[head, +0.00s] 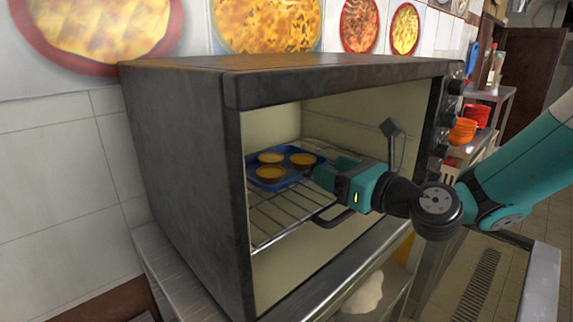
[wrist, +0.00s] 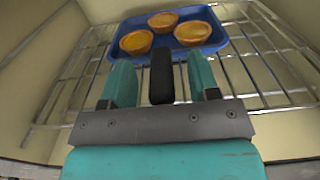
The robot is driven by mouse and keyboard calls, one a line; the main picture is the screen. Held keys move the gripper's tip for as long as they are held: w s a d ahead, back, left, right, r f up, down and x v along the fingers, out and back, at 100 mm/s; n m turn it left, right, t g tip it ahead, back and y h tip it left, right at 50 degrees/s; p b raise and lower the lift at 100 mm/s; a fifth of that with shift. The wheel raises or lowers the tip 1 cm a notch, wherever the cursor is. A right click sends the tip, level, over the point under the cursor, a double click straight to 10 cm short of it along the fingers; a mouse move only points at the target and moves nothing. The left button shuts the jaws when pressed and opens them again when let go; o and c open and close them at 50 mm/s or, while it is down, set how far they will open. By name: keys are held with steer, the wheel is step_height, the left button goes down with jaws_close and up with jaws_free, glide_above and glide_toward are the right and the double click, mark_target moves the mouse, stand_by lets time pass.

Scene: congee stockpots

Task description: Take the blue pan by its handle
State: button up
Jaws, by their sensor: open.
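The blue pan (head: 288,181) lies on the wire rack inside the open oven and carries three golden tarts. In the wrist view the pan (wrist: 172,53) is at the top, just ahead of my fingers. Its black handle (wrist: 161,78) points toward me and lies between my two teal fingers, with a gap on each side. My gripper (head: 316,174) reaches in through the oven front, with its fingertips at the near edge of the pan; it also shows in the wrist view (wrist: 160,70). It is open. In the head view the fingers hide the handle.
The dark oven (head: 180,150) has walls and a roof close around my gripper. Its wire rack (head: 278,215) runs under the pan, with bare rack at the front. Control knobs (head: 447,118) line the right front edge. Orange bowls (head: 462,131) stand on a shelf beyond.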

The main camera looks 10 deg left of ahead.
jaws_close()
